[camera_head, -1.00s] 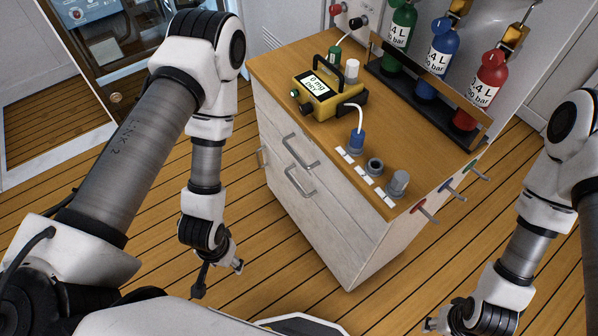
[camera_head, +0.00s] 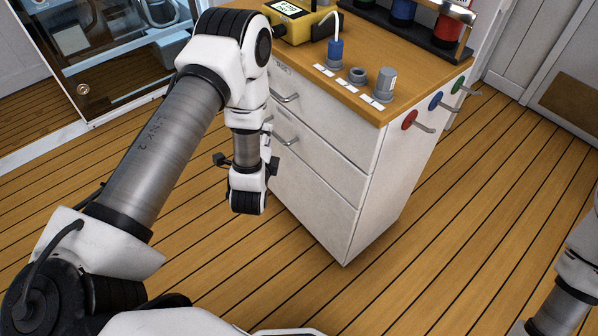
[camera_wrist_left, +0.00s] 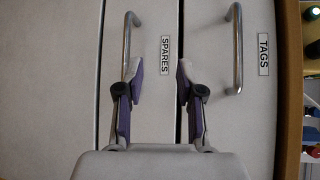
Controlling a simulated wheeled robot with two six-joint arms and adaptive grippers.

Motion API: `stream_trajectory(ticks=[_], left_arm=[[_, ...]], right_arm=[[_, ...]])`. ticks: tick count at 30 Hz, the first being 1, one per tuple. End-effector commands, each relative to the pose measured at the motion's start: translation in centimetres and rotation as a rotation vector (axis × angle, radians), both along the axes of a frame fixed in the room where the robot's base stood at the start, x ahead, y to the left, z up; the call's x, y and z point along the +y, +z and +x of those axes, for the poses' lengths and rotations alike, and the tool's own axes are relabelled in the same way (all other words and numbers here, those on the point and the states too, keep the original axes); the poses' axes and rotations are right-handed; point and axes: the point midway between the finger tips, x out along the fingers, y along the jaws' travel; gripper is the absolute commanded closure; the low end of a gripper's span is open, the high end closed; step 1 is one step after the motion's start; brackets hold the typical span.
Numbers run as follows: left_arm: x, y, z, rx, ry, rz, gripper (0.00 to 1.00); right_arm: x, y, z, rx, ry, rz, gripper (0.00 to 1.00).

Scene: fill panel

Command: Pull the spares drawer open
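The spares drawer (camera_head: 325,172) is the pale front under the top drawer of the cabinet; it looks shut. Its metal bar handle (camera_head: 285,138) shows just right of my left wrist. In the left wrist view, the SPARES label (camera_wrist_left: 165,55) is on the drawer front and the handle (camera_wrist_left: 129,45) is left of it. My left gripper (camera_wrist_left: 159,76) is open and empty in front of the drawer. Its left finger overlaps the lower part of the handle; I cannot tell whether they touch. In the head view, the wrist partly hides the left gripper (camera_head: 246,162). My right gripper is out of view.
The TAGS drawer handle (camera_wrist_left: 237,48) is beside the spares drawer in the wrist view. The wooden top (camera_head: 410,75) holds a yellow meter (camera_head: 292,22) and grey sockets. Coloured valve levers (camera_head: 410,120) project from the cabinet's right side. The floor in front is clear.

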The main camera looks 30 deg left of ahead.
Motion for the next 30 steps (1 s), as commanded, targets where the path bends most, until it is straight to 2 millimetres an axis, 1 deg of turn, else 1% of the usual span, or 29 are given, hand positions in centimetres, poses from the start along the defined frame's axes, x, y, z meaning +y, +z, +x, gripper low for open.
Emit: stream_trajectory(ticks=[1, 3, 5, 8, 11, 14, 18, 21, 24, 30], left_arm=[[0.6, -4.1, 0.5, -0.022, 0.015, -0.002, 0.63], [1.0, -5.3, 0.9, -0.036, 0.024, -0.005, 0.63], [1.1, -5.9, 1.0, -0.041, 0.027, -0.007, 0.63], [1.2, -5.9, 1.2, -0.045, 0.028, -0.009, 0.63], [1.5, -5.7, 2.0, -0.046, 0.029, -0.01, 0.63], [2.2, -6.0, 3.5, -0.047, 0.028, -0.011, 0.63], [3.3, -6.4, 6.1, -0.047, 0.029, -0.011, 0.63], [3.8, -6.6, 7.4, -0.044, 0.027, -0.011, 0.63], [4.1, -6.6, 8.0, -0.042, 0.026, -0.011, 0.63], [4.1, -6.6, 8.1, -0.041, 0.026, -0.012, 0.63]], right_arm=[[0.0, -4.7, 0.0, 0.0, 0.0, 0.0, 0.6], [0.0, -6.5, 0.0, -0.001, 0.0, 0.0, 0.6], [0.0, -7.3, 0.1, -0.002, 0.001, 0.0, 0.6], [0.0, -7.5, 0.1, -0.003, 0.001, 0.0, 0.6], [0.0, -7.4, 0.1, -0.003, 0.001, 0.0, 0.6], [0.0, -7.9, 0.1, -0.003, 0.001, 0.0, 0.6], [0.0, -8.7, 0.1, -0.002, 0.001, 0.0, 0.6], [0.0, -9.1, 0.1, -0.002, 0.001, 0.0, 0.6], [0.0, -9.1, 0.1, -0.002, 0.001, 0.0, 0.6], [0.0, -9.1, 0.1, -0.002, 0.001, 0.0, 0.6]])
